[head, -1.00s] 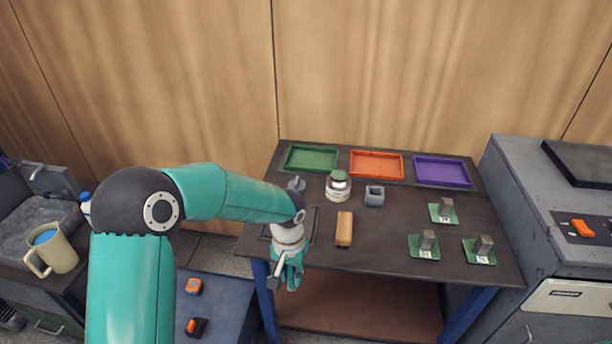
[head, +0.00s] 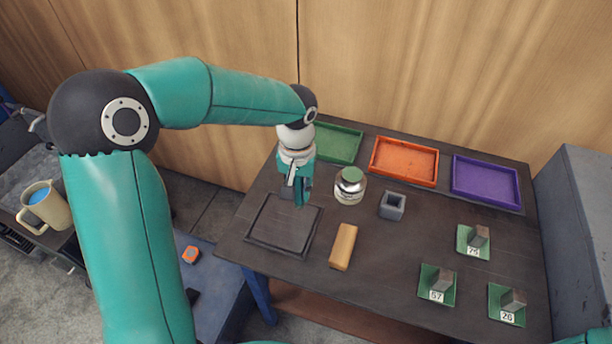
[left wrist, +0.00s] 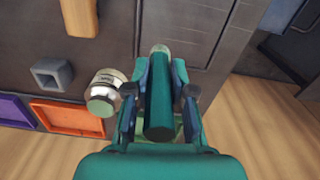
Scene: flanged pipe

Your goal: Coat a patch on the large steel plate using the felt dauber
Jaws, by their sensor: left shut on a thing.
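My left gripper (head: 300,190) is shut on a dark green cylinder, which I take to be the felt dauber (left wrist: 158,105). In the left wrist view the dauber lies between the fingers, with a paler end (left wrist: 160,50) showing beyond them. The large steel plate (head: 283,225) is a dark flat square with a rim at the left of the table; part of it shows in the left wrist view (left wrist: 190,25). The gripper is over its far right edge; I cannot tell whether the dauber touches. My right gripper is not in view.
A jar with a green lid (head: 350,186) stands close right of the gripper. A wooden block (head: 343,247) and a grey square holder (head: 392,206) are farther right. Green (head: 338,144), orange (head: 404,162) and purple (head: 486,182) trays line the back. Metal blocks stand on numbered green cards (head: 437,284).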

